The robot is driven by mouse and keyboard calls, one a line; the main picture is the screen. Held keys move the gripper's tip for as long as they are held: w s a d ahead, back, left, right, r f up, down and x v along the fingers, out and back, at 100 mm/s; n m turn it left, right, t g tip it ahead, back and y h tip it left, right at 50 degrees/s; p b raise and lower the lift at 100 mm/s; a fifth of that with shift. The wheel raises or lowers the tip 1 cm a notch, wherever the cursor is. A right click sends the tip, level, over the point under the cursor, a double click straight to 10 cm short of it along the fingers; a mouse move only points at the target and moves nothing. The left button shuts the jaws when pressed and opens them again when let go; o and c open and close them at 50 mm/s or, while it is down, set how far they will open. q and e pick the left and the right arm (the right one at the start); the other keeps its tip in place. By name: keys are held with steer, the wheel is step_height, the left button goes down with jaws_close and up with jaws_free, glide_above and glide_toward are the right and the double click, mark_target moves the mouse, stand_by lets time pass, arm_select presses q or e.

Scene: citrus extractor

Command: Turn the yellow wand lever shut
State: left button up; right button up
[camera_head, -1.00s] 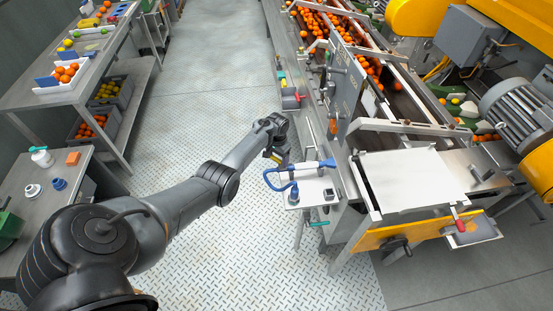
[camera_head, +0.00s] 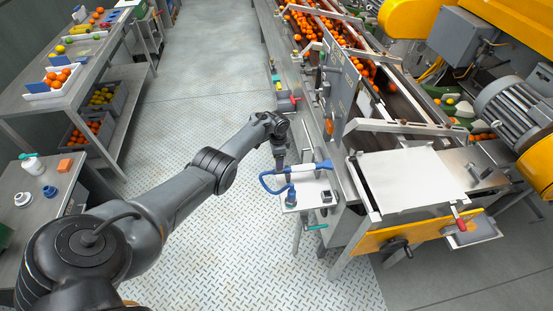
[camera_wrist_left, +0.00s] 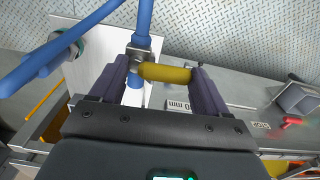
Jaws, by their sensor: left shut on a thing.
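The yellow wand lever (camera_wrist_left: 168,73) lies crosswise in the left wrist view, its left end at a metal fitting (camera_wrist_left: 138,58) on the blue hose (camera_wrist_left: 143,18). My left gripper (camera_wrist_left: 160,78) is shut on the lever, with a dark finger at each end of it. In the head view my left gripper (camera_head: 280,161) points down beside the wand's white and blue body (camera_head: 302,169). The lever is hidden there behind the gripper. The blue hose (camera_head: 263,183) loops down to a small shelf (camera_head: 307,199). My right gripper is not in view.
The steel extractor with its white cover plate (camera_head: 415,180) stands just right of the wand. A small black block (camera_head: 327,196) sits on the shelf. A side table (camera_head: 38,205) stands at left. The tread-plate floor (camera_head: 200,120) between is clear.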

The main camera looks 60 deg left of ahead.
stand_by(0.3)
arm_select(q)
steer(key=o, duration=1)
steer(key=shift+o, duration=0.2)
steer(key=shift+r, duration=0.1)
step_height(320, 180, up, 11)
steer(key=p, duration=0.4)
steer(key=shift+f, duration=0.2)
